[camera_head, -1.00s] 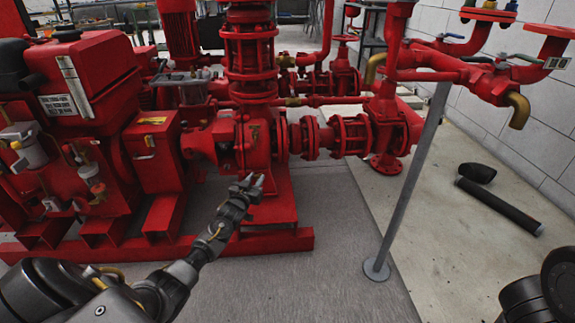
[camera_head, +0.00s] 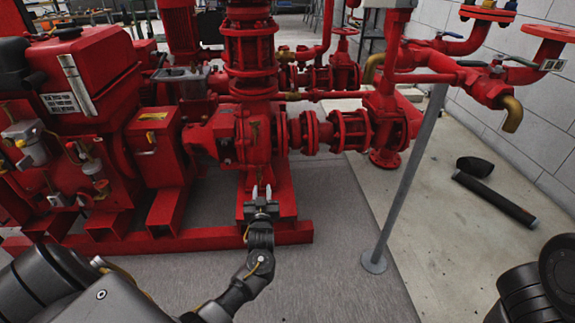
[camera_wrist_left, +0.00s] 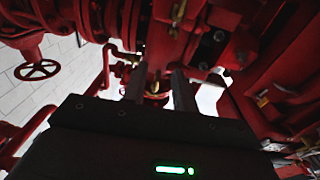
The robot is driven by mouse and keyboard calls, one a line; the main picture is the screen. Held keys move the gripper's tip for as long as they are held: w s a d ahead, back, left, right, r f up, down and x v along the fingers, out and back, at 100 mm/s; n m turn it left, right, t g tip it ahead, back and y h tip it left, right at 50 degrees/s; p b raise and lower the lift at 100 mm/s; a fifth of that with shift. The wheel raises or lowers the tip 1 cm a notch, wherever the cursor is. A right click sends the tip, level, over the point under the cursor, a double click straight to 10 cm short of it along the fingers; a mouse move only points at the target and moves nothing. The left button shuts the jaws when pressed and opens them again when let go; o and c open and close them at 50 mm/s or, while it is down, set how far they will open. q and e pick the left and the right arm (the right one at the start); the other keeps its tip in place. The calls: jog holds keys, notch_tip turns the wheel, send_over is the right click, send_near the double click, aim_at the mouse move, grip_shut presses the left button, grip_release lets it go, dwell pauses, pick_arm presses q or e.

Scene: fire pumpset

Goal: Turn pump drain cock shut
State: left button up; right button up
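The red pump casing (camera_head: 248,137) stands at the middle of the head view. My left gripper (camera_head: 262,192) is in front of and below it, with two fingers apart and pointing toward the pump base. In the left wrist view, the two fingers (camera_wrist_left: 158,88) are spread. A small brass and red fitting (camera_wrist_left: 156,94) shows beyond the gap between them and looks like the drain cock. Nothing is clearly held. I cannot make out the cock or its handle position in the head view. My right gripper is out of view.
The red base frame (camera_head: 200,241) runs below the pump. The red engine (camera_head: 85,75) is at left. A grey support post (camera_head: 408,180) stands at right, with a black pipe (camera_head: 495,198) on the floor beyond it. Floor in front of the frame is clear.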

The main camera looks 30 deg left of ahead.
pick_arm(q)
jog(key=s+d+r+m+t+h, duration=0.1)
jog(key=d+r+t, duration=0.2)
jog(key=d+r, duration=0.2)
jog(key=s+d+r+m+t+h+p, duration=0.1)
jog(key=d+r+t, duration=0.3)
jog(key=r, duration=0.6)
jog(key=shift+d+r+m+t+h, duration=0.45)
jog(key=shift+d+h, duration=0.35)
jog(key=shift+d, duration=0.35)
